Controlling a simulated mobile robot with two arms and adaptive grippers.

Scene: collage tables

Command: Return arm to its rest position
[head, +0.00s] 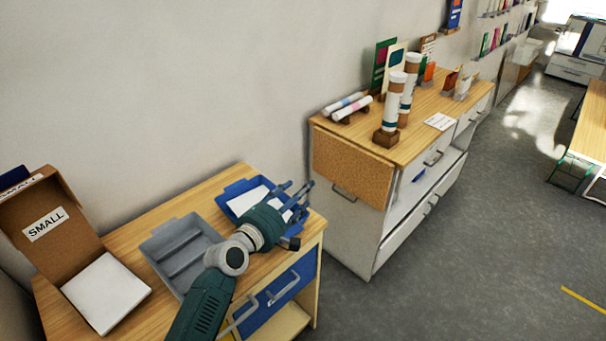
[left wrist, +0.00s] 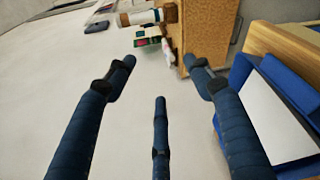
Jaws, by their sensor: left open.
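My left arm comes in from the bottom of the head view, and my left gripper (head: 295,198) is over the right part of the near wooden table (head: 212,188). Its blue fingers are spread and empty, and they also show in the left wrist view (left wrist: 160,85). The gripper is above the blue tray (head: 238,188), which holds a white sheet and is partly hidden by it. In the left wrist view the blue tray (left wrist: 237,75) is at the right. I cannot tell whether gripper and tray touch. My right gripper is in neither view.
A grey divided tray (head: 165,237) sits beside the blue tray. An open cardboard box (head: 75,215) marked SMALL stands at the left with a white stack. A second cabinet (head: 345,170) carries tubes (head: 393,102) and cards. Open grey floor (head: 470,240) lies at the right.

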